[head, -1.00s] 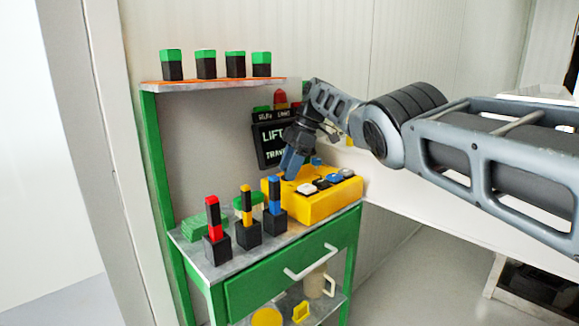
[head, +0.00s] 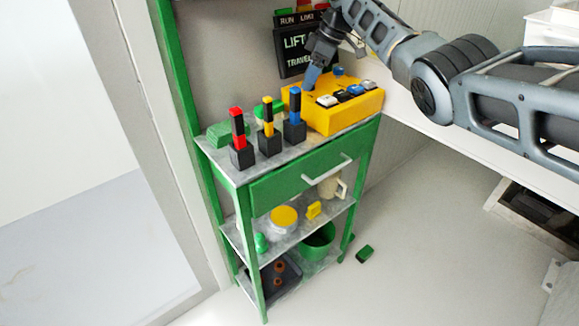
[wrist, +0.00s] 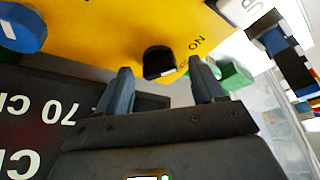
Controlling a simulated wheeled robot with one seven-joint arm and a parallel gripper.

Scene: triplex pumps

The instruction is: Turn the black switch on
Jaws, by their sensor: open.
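The black switch (wrist: 159,62) is a small black knob on the yellow control box (wrist: 110,25). In the wrist view it sits between and just beyond my fingertips, close to the printed word ON. My gripper (wrist: 163,82) is open, with one blue-grey finger to each side of the switch; contact cannot be told. In the head view my gripper (head: 311,77) points down at the left part of the yellow box (head: 340,115), and the switch is not distinguishable there.
A blue knob (wrist: 22,28) is on the box at the wrist view's left. A dark sign (head: 295,48) hangs behind.

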